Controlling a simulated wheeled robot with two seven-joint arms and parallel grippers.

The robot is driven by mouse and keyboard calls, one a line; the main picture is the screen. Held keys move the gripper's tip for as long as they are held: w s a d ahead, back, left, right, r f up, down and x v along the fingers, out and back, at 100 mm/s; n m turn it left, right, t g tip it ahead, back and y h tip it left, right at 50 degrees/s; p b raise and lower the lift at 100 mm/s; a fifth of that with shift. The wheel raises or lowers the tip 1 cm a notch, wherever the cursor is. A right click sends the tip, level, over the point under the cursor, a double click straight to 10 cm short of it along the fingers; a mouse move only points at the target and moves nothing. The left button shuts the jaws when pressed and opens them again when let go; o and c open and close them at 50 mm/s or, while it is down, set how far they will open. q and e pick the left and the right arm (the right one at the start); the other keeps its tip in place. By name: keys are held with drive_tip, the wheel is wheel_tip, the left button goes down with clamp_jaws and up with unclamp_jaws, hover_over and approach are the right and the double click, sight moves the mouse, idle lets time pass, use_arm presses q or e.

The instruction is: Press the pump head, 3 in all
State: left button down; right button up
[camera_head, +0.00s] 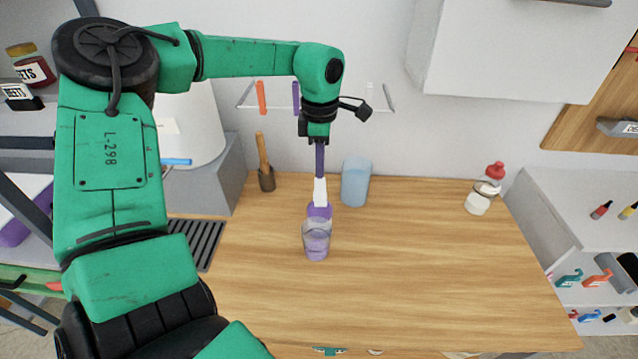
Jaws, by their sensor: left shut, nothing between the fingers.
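My left arm comes in from the left and reaches over the wooden table. My left gripper (320,190) points straight down, its fingers shut together with nothing between them. Its pale tip meets the top of a purple piece (319,211) in the picture, which looks like the pump head. Whether they truly touch I cannot tell. Just in front of and below the purple piece is a clear container (316,240) with purple contents. It overlaps the purple piece, so I cannot tell whether they are one pump bottle. My right gripper is not in view.
A light blue cup (356,183) stands close behind and right of the gripper. A red-topped bottle (485,190) stands at the right. The wooden table (430,275) is clear at front and right.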

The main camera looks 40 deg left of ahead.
sight(320, 181)
use_arm(q)
drive_tip(key=shift+s+f+b, duration=0.1)
drive_tip(key=shift+f+b, duration=1.4)
drive_tip(key=shift+f, duration=0.25)
drive_tip(key=shift+r, duration=0.15)
drive_tip(key=shift+r+p, duration=1.05)
drive_tip(key=shift+r, duration=0.55)
drive_tip(key=shift+r+p, duration=1.75)
drive_tip(key=shift+r, duration=0.8)
